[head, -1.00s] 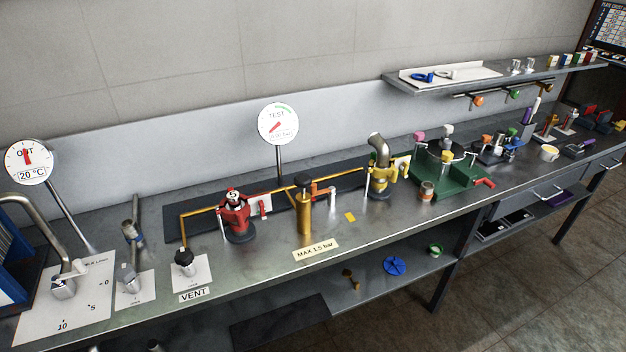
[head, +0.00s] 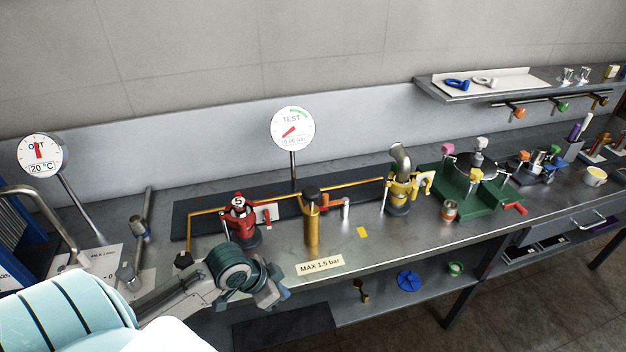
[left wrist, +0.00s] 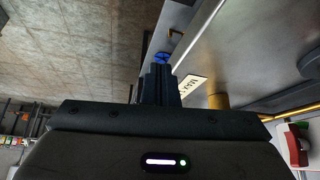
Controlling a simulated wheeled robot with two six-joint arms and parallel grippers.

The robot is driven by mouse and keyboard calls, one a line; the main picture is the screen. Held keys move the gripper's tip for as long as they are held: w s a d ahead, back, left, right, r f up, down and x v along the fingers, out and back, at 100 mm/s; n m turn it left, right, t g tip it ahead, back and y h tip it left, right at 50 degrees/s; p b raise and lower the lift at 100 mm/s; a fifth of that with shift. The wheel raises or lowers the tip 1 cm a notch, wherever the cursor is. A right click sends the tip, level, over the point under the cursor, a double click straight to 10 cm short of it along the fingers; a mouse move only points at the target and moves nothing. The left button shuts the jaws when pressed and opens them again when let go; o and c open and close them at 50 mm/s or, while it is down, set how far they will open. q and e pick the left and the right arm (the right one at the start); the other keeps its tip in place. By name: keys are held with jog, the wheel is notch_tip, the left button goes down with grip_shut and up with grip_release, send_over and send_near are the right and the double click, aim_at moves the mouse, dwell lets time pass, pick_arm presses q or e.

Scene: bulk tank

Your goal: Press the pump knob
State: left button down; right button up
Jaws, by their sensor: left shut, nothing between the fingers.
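A round TEST gauge (head: 293,128) stands behind the pump. My right gripper is in neither view.
A red valve (head: 241,222) stands left of the pump, and a yellow fitting (head: 398,190) stands right. A MAX 1.5 bar label (head: 320,265) lies in front. A blue handwheel (head: 408,280) lies on the lower shelf. The bench between pump and label is clear.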

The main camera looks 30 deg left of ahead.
pick_arm(q)
jog(key=w+a+r+h, duration=0.1)
jog(key=w+a+r, duration=0.2)
jog(key=r, duration=0.6)
jog(key=w+a+r+m+t+h, duration=0.1)
jog(key=w+a+r, duration=0.3)
jog(key=r, duration=0.6)
jog(key=w+a+r+m+h, duration=0.1)
jog(key=w+a+r, duration=0.2)
jog(key=w+r, duration=0.3)
notch_tip(320, 180, up, 3)
jog(key=shift+a+r+t, duration=0.2)
jog(key=shift+a+t, duration=0.05)
jog(key=shift+t, duration=0.05)
jog(key=shift+d, duration=0.1)
jog(key=p, duration=0.5)
send_over(315, 190)
jog(key=s+a, duration=0.2)
notch_tip(315, 190, down, 6)
jog(key=shift+s+f, duration=0.15)
jog(key=shift+f, duration=0.1)
notch_tip(315, 190, down, 4)
jog(key=shift+f+p, duration=0.2)
jog(key=shift+p, duration=1.05)
jog(key=shift+f, duration=0.1)
